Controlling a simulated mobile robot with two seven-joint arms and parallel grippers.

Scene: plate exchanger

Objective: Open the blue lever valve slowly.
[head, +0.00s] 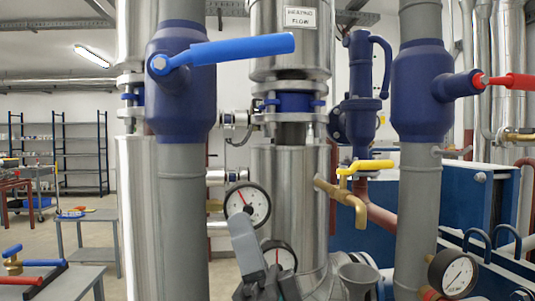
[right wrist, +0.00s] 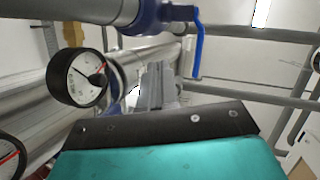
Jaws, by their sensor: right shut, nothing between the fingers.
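The blue lever (head: 240,49) belongs to a dark blue valve body (head: 188,95) on a vertical grey pipe, left of centre in the head view. The lever lies nearly level across the pipe, its free end to the right and tilted slightly up. My right gripper (head: 243,228) is low in the middle of the head view, well below the lever and apart from it. It is shut and empty. In the right wrist view the gripper (right wrist: 156,85) points away from the camera, and the blue lever (right wrist: 198,50) shows beyond it, upper right. My left gripper is not in view.
A dial gauge (head: 248,205) sits just behind my right gripper. Right of it are a yellow lever (head: 365,167), another gauge (head: 453,275) and a red-lever valve (head: 424,90). A low table (head: 86,283) stands at lower left. The space just right of the blue lever looks clear.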

